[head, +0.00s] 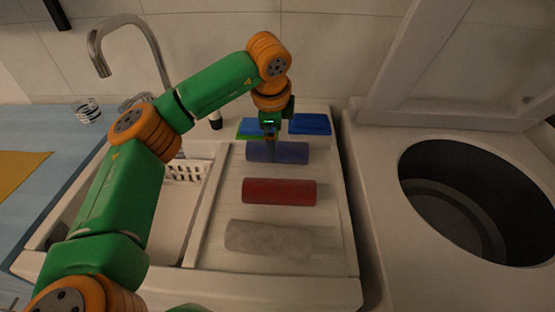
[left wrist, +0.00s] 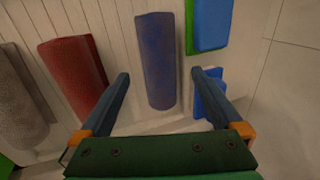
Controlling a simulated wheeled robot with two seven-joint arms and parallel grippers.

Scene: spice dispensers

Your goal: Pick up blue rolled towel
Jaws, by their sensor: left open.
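The blue rolled towel (head: 290,152) lies on the ribbed drainboard of the sink, behind the red rolled towel (head: 279,191) and the grey rolled towel (head: 268,239). My left gripper (head: 269,138) is over the left end of the blue towel in the head view. In the left wrist view, the blue towel (left wrist: 156,60) lies between the lines of the two open fingers (left wrist: 160,85), with its near end between the fingertips. No contact shows. My right gripper is in neither view.
The red towel (left wrist: 73,75) lies left of the left finger in the wrist view. Blue and green sponges (head: 310,125) sit behind the blue towel. A faucet (head: 128,40) and sink basin are at left. An open top-loading washer (head: 450,150) stands at right.

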